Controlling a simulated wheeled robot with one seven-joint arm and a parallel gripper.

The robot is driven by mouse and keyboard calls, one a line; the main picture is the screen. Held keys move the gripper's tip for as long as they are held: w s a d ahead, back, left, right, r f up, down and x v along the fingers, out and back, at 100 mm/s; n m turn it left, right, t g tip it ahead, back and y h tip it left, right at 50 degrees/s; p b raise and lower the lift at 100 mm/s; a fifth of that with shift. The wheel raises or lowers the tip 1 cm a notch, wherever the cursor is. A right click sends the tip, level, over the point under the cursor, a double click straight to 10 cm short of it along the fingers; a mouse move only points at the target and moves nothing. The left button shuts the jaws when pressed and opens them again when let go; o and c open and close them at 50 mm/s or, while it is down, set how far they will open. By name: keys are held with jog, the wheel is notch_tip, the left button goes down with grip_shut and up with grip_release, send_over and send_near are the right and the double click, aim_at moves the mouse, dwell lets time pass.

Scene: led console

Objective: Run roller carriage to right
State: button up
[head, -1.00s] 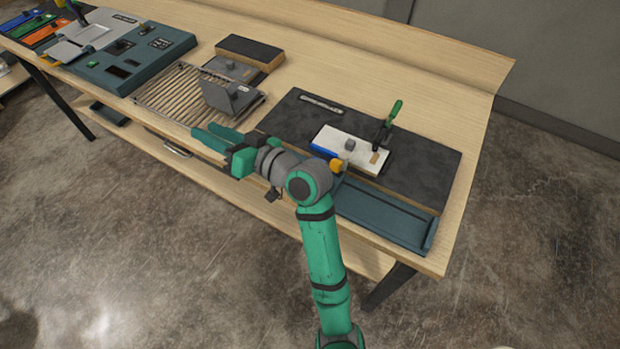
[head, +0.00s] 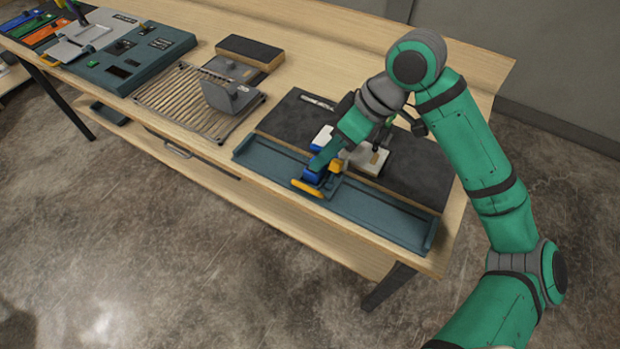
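The roller carriage (head: 308,188), with blue and yellow parts, sits on a long teal track (head: 385,215) along the table's front edge. It stands a little left of the track's middle. My gripper (head: 318,166) points down from above with its green fingers at the carriage, overlapping its blue part in the head view. The fingers and wrist hide part of the carriage. I cannot tell whether the fingers are closed on it or only beside it.
The track to the right of the carriage is clear up to a raised end (head: 431,236). A white block (head: 367,160) on a dark mat (head: 425,172) lies behind the track, partly covered by my arm. A slatted rack (head: 180,100) with a grey bracket (head: 229,97) stands to the left.

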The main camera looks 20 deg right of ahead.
aim_at(306, 186)
jog(key=x, duration=0.6)
jog(key=s+d+x, duration=0.1)
jog(key=x, duration=0.3)
jog(key=shift+a+f, duration=0.1)
jog(key=shift+f, duration=0.3)
grip_shut()
